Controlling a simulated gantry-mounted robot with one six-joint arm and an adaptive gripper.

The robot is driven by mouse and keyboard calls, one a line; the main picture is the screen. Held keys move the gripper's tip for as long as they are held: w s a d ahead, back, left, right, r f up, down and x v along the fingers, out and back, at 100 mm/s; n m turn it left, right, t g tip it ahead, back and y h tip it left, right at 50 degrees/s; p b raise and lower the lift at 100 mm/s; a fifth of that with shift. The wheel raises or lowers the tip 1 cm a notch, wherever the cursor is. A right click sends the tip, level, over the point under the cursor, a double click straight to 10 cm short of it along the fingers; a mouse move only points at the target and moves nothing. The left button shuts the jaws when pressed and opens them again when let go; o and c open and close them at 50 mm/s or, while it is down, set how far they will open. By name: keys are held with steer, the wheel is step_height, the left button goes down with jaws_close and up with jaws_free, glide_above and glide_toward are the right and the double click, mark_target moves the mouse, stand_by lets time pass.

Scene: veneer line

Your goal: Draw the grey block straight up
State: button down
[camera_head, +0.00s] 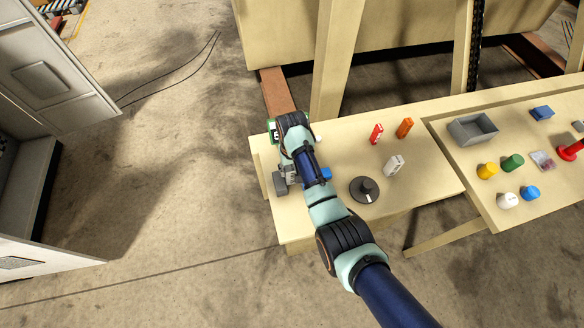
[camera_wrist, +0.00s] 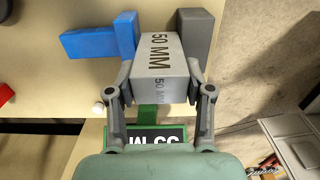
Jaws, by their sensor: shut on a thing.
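The grey block (camera_wrist: 160,55), marked 50 MM, is between the two fingers of my gripper (camera_wrist: 161,86) in the wrist view. The fingers press on its left and right sides. A darker grey piece (camera_wrist: 197,35) is right behind it; I cannot tell whether it is joined to the block. In the head view my arm hides most of the gripper and the block, near the table's left end. How far the block is above the table is not clear.
A dark round knob (camera_head: 365,190), a white block (camera_head: 394,165), a red block (camera_head: 376,134) and an orange block (camera_head: 405,128) stand to the right on the table (camera_head: 330,220).

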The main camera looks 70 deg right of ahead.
steer(key=shift+r+p, duration=4.3)
steer(key=shift+r, duration=0.1)
